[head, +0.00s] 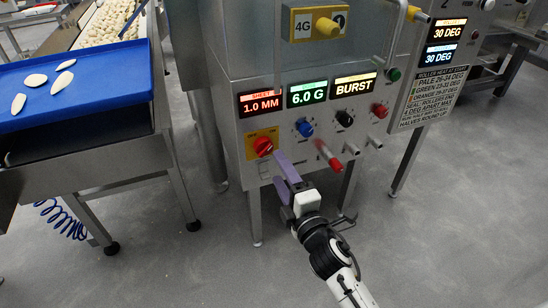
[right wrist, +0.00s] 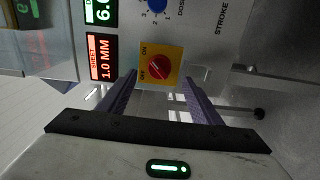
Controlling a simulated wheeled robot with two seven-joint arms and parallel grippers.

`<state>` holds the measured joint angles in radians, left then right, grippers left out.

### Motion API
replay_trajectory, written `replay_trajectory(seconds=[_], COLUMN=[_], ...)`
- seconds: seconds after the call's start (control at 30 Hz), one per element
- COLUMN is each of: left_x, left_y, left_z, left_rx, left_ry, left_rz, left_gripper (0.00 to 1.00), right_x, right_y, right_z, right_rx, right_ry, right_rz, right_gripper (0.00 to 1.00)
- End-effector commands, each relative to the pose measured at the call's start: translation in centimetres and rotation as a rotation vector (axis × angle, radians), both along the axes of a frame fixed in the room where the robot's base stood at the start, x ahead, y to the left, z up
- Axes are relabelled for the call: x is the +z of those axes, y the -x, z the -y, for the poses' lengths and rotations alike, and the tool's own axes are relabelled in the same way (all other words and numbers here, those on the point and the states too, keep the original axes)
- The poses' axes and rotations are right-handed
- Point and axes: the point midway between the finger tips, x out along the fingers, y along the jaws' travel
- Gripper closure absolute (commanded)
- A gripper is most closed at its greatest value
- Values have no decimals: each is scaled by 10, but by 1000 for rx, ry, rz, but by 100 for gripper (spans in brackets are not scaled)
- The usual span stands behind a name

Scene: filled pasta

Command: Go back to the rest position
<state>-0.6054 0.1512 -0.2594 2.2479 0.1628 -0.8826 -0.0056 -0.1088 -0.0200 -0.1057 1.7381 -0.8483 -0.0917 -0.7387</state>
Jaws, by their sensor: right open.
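My right gripper (head: 282,177) is in front of the control panel in the head view, just below and right of the red rotary switch (head: 263,146). In the right wrist view its two purple fingers (right wrist: 158,98) are spread apart with nothing between them. The red switch on its yellow plate (right wrist: 159,67) shows just beyond and between the fingertips, apart from them as far as I can tell. My left gripper is not in view.
A blue tray (head: 75,85) with pale pasta pieces is at left. A second panel (head: 432,85) stands at right. The grey floor (head: 460,220) at lower right is clear.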

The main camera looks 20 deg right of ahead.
Motion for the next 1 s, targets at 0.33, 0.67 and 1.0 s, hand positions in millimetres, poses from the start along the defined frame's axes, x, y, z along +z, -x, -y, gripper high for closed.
replay_trajectory(seconds=[0.33,0.67,1.0], left_x=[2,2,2], left_y=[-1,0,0], left_z=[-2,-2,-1], left_rx=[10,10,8], left_ry=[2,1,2], left_rz=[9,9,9], left_gripper=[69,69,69], right_x=[0,0,-30], right_y=[23,22,65], right_z=[1,1,56], right_rx=[0,0,-239], right_ry=[-1,0,-363], right_rz=[1,1,-216], right_gripper=[41,41,41])
